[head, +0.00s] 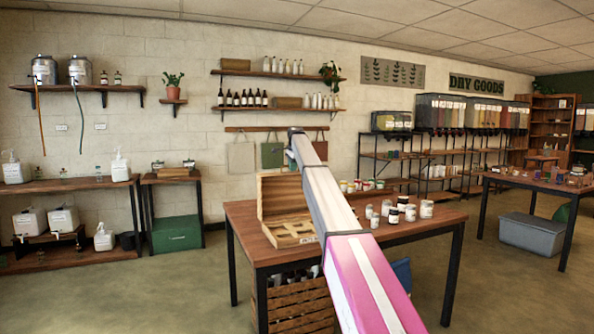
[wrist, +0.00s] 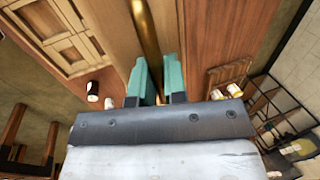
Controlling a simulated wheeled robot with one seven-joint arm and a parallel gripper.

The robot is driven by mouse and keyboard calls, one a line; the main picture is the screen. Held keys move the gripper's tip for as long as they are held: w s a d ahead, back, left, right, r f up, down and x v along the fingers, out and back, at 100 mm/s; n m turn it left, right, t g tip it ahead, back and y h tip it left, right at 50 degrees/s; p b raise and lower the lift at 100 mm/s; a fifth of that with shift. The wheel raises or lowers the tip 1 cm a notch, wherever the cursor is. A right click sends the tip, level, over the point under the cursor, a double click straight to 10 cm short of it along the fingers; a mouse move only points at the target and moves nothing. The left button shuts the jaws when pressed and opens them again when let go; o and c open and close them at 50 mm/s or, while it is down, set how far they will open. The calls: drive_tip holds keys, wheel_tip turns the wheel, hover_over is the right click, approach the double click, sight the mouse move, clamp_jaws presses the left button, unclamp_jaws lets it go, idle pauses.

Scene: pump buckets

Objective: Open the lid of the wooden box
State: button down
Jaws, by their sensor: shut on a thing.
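The wooden box (head: 306,238) stands on the dark-topped table. Its lid (head: 282,194) is raised to about upright at the back, and the compartments below are uncovered. In the wrist view the compartments of the box (wrist: 103,22) show at the upper left.
Several jars (head: 394,214) stand on the table (head: 420,229) right of the box, with a row of small bottles behind them. Crates (head: 303,307) sit under the table. A side table with a green bin (head: 176,234) stands to the left. Open floor lies between.

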drive_tip(key=shift+w+a+f, duration=0.25)
drive_tip(key=shift+w+a, duration=0.05)
drive_tip(key=shift+w, duration=0.55)
drive_tip(key=shift+w+a+f, duration=0.2)
drive_tip(key=shift+w+a, duration=0.1)
drive_tip(key=shift+w, duration=0.6)
drive_tip(key=shift+w+a+f, duration=0.25)
drive_tip(key=shift+w+a, duration=0.05)
drive_tip(key=shift+w, duration=0.55)
drive_tip(key=c, duration=1.2)
unclamp_jaws()
drive_tip(key=a+v, duration=0.1)
drive_tip(key=v, duration=0.9)
drive_tip(key=shift+d+r, duration=0.45)
drive_tip(key=shift+d, duration=0.05)
drive_tip(key=shift+s, duration=0.1)
